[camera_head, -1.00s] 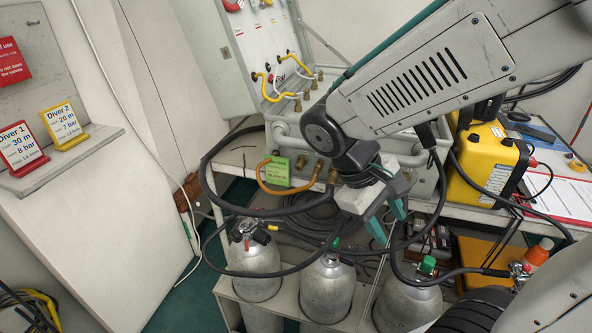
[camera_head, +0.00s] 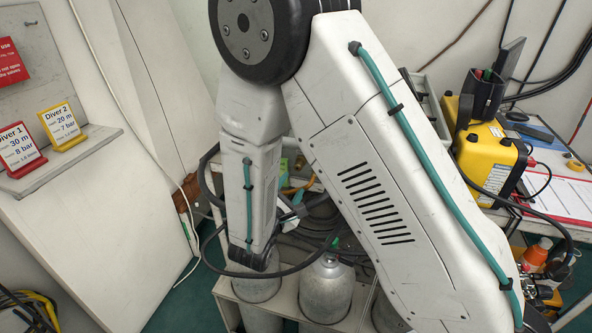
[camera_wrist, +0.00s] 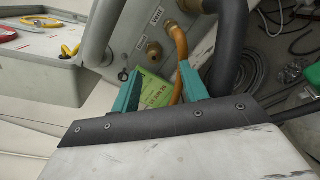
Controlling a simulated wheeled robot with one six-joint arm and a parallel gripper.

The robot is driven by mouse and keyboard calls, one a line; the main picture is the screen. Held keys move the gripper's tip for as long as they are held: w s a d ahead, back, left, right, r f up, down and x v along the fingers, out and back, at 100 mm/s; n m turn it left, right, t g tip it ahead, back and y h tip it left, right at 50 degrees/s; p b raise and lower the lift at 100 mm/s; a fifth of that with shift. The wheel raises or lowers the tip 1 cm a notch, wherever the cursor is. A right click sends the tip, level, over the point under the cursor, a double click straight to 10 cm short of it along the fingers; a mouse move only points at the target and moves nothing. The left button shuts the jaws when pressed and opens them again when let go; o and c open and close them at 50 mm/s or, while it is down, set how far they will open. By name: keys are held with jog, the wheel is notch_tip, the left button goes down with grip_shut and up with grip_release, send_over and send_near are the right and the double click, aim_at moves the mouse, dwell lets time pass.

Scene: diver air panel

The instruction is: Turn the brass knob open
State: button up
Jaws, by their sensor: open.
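In the wrist view my gripper (camera_wrist: 161,86) is open, with its two teal fingers apart and nothing held between them. Just beyond the fingers a small brass fitting (camera_wrist: 154,49) sticks out of the grey panel case (camera_wrist: 127,38). A second brass fitting (camera_wrist: 171,28) sits above it, beside an orange hose (camera_wrist: 179,55). I cannot tell for sure which brass part is the knob. A green tag (camera_wrist: 152,90) shows between the fingers. In the head view my arm hides most of the panel, and no brass knob can be made out.
Grey gas cylinders (camera_head: 327,290) stand in a rack below. Black hoses (camera_head: 205,180) loop around the bench. A yellow case (camera_head: 485,160) and a clipboard sheet (camera_head: 562,192) lie to the right. Diver 1 (camera_head: 20,148) and Diver 2 (camera_head: 64,125) cards stand on the left ledge.

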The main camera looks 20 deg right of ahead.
aim_at(297, 168)
jog(key=shift+t+y, duration=0.3)
jog(key=shift+t, duration=0.1)
jog(key=x, duration=0.8)
jog(key=shift+w+a+r, duration=0.2)
jog(key=shift+a, duration=0.15)
grip_shut()
